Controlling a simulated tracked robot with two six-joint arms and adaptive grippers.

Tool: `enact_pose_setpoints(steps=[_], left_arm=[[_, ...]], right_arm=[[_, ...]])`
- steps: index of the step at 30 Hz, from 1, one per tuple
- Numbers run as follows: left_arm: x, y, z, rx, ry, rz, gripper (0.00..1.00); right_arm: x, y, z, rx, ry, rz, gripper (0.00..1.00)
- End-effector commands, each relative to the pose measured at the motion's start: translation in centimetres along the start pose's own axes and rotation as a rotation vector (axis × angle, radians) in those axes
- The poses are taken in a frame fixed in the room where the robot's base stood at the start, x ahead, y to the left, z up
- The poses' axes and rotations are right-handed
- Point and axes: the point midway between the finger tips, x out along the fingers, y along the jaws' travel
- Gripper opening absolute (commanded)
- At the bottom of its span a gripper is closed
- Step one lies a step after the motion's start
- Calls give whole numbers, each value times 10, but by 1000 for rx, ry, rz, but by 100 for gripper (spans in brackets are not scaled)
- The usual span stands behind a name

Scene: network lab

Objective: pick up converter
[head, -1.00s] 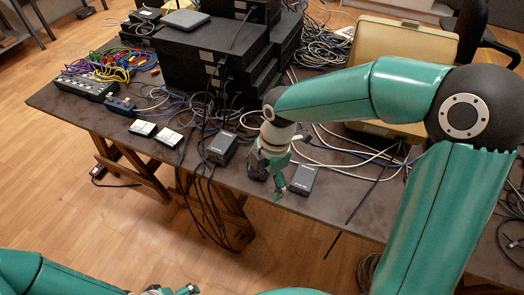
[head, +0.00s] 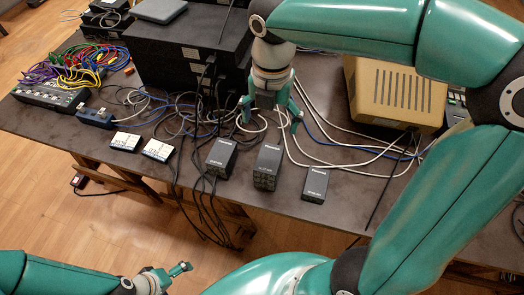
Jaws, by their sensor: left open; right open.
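Several dark grey box-shaped converters stand near the table's front edge: a left one (head: 221,158), a middle one (head: 267,166) and a smaller right one (head: 315,185). Two white-topped small boxes, (head: 125,141) and (head: 158,150), lie to their left. My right gripper (head: 269,122) is open and empty, its fingers pointing down behind and above the middle converter, apart from it. My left gripper (head: 184,277) is low in the picture, in front of the table and away from the converters. Its fingers are small in view.
Black stacked equipment (head: 168,62) stands behind. A beige case (head: 394,94) is at the back right. Loose cables (head: 330,150) run behind and between the converters, and black cords hang over the front edge.

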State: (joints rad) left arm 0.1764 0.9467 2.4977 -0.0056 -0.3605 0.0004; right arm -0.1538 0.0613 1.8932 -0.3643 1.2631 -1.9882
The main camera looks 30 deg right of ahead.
Motion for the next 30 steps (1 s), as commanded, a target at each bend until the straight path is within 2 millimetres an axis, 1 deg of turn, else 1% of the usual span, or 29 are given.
enact_pose_setpoints(steps=[12, 16, 23, 26, 30], left_arm=[[9, -3, 1, 0, -2, 0, 100], [11, -4, 1, 0, -2, 0, 100], [11, -4, 1, 0, -1, 0, 100], [11, -4, 1, 0, -1, 0, 100], [12, -5, 1, 0, -2, 0, 100]], right_arm=[[84, -1, 0, 0, 4, -4, 92], [102, 0, 0, 2, 2, -2, 92], [114, 1, 1, 0, 1, -1, 92], [126, 1, 2, 0, 4, -4, 92], [147, 2, 5, 0, 3, -3, 92]])
